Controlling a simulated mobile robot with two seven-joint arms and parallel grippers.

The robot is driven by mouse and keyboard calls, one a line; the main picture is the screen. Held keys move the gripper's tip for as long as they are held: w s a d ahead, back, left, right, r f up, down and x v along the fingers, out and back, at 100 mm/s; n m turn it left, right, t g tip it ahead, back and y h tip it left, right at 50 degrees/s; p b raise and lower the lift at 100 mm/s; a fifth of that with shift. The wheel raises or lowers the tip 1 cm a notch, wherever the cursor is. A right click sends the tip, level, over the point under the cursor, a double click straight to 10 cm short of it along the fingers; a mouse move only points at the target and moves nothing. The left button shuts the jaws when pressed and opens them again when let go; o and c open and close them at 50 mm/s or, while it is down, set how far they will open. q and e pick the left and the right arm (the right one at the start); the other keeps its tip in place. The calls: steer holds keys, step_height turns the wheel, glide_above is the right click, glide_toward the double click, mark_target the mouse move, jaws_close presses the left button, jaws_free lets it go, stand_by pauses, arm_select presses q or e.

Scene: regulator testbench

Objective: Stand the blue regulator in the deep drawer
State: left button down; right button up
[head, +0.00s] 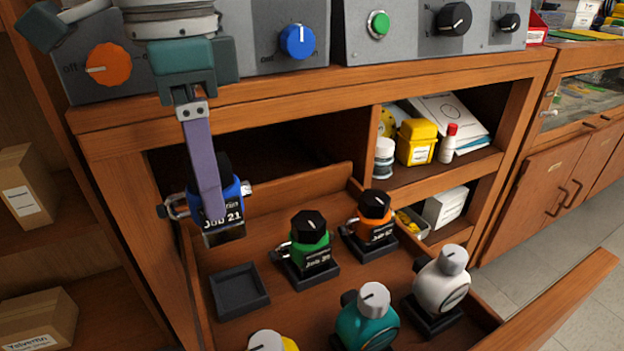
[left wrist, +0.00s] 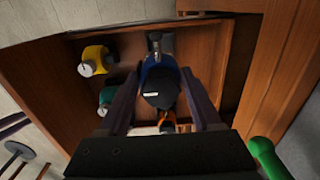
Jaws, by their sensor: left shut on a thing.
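The blue regulator (head: 232,192) has a black knob and a label reading "Job 21". My left gripper (head: 214,207) is shut on it and holds it above the left side of the open deep drawer (head: 197,287). One purple finger covers part of it in the head view. In the left wrist view, the blue regulator (left wrist: 160,68) sits between the two fingers with its black knob toward the camera. An empty square black holder (head: 239,291) lies on the drawer floor, below and slightly right of the regulator. My right gripper is in neither view.
In the drawer, green (head: 311,250), orange (head: 374,218), teal (head: 366,322), white (head: 442,280) and yellow (head: 270,341) regulators stand near the holder. The bench edge (head: 300,80) and control panel overhang the drawer's back. A shelf with a yellow box (head: 416,142) is at right.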

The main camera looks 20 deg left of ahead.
arm_select(q)
step_height(320, 180, down, 5)
steer(key=shift+f+b, duration=0.2)
steer(key=shift+b, duration=0.55)
step_height(320, 180, down, 6)
steer(key=shift+r+b, duration=0.15)
steer(key=shift+b, duration=1.05)
steer(key=shift+c, duration=0.3)
jaws_free()
step_height(320, 180, up, 12)
steer(key=p, duration=0.5)
steer(key=shift+r, duration=0.1)
